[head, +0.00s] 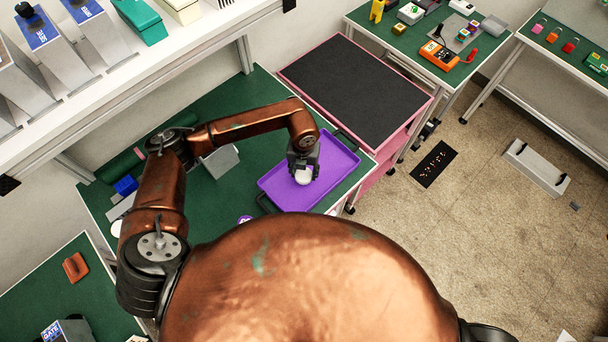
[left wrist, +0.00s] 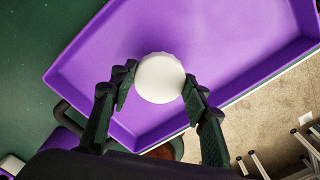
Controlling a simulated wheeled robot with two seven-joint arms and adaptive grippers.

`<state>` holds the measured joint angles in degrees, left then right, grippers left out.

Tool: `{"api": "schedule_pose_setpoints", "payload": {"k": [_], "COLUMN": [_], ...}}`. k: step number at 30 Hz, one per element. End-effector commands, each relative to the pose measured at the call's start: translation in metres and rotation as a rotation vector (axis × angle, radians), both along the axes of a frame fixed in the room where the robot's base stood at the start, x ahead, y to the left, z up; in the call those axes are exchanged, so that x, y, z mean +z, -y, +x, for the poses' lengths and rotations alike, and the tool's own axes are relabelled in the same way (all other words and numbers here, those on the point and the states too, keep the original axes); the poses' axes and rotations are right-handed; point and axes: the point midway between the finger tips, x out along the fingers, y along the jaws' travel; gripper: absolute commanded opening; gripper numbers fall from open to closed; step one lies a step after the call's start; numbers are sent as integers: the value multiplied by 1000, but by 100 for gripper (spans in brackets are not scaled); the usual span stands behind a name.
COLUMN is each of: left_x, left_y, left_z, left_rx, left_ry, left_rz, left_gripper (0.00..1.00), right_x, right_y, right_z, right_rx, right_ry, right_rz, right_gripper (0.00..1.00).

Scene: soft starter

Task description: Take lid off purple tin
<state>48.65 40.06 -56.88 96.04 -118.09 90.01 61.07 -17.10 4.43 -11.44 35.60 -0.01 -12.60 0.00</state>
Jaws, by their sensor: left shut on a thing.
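My left gripper (head: 303,168) is over the purple tray (head: 275,186), shut on a white round lid (head: 303,177). In the left wrist view, the fingers (left wrist: 156,88) grip the lid (left wrist: 159,78) at its sides, with the purple tray (left wrist: 235,50) behind it. Whether the lid touches the tray is hard to tell. A small purple thing with white on it, probably the purple tin (head: 245,219), shows just left of the tray, mostly hidden by my body. A purple shape also shows at the lower left of the left wrist view (left wrist: 60,145). My right gripper is out of view.
The tray lies on a green-topped bench (head: 225,185) with dark handles at its ends. A grey block (head: 220,162) and a blue block (head: 126,185) stand left of it. A pink cart with a black top (head: 355,88) adjoins the bench. Shelves (head: 110,75) hang behind.

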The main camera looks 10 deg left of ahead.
Motion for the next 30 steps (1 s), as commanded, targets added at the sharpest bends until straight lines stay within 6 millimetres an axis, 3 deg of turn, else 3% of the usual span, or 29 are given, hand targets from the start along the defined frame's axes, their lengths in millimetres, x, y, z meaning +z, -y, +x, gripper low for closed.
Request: {"api": "schedule_pose_setpoints", "payload": {"k": [9, 20, 21, 28, 30], "left_x": [-34, -40, -39, -38, -38], "left_y": [0, 0, 0, 0, 0], "left_z": [4, 4, 4, 4, 4], "left_rx": [2, 1, 1, 1, 1], "left_ry": [-2, 0, 0, 0, 0], "left_rz": [0, 1, 1, 1, 1], "left_gripper": [14, 14, 45, 60, 60], "right_x": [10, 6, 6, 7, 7], "right_y": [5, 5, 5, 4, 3], "right_z": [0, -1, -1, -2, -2], "right_rx": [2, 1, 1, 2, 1], "right_ry": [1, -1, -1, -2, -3], "right_rz": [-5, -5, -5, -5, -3], "right_gripper": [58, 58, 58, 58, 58]}}
